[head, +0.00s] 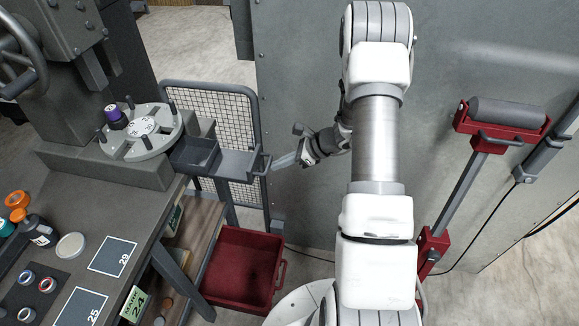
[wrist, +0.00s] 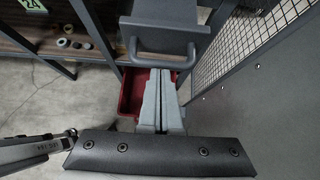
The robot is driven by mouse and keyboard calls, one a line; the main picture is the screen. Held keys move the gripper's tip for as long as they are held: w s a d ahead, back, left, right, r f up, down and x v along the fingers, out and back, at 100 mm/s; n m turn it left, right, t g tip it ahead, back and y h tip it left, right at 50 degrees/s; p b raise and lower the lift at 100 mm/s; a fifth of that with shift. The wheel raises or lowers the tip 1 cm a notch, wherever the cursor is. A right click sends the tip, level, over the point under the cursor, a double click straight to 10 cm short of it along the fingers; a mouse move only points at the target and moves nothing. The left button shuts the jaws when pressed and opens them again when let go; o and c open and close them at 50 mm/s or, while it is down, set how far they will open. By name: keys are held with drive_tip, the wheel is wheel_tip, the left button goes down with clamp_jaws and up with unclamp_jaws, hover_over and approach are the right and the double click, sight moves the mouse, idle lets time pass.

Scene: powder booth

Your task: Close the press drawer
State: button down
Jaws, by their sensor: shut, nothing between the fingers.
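The press drawer (head: 232,163) is a grey open-topped tray, pulled out to the right from the press beneath the round turntable. Its bar handle (head: 264,162) faces my gripper (head: 279,163). My gripper is shut and empty, with its fingertips pointing left, close to the handle. In the wrist view, the drawer (wrist: 165,12) is at the top and its handle (wrist: 168,58) lies just beyond the tips of my gripper (wrist: 170,76). I cannot tell whether the fingertips touch the handle.
A red bin (head: 236,270) stands on the floor below the drawer. A mesh panel (head: 222,118) stands behind it. The workbench (head: 135,215) is at left, with jars and tape rolls. A red-framed roller stand (head: 500,122) is at right. The grey wall (head: 300,90) is behind my arm.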

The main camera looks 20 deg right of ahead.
sight(204, 161)
drive_tip(key=w+a+b, duration=0.1)
drive_tip(key=w+a, duration=0.3)
drive_tip(key=a, duration=0.2)
drive_tip(key=w+a+b, duration=0.1)
drive_tip(key=w+a, duration=0.4)
drive_tip(key=a, duration=0.2)
drive_tip(key=w+a+b, duration=0.2)
drive_tip(key=w+a, duration=0.2)
drive_tip(key=a, duration=0.3)
drive_tip(key=shift+w, duration=0.15)
drive_tip(key=shift+r, duration=0.1)
drive_tip(key=shift+w+a+r, duration=0.1)
drive_tip(key=shift+a, duration=0.05)
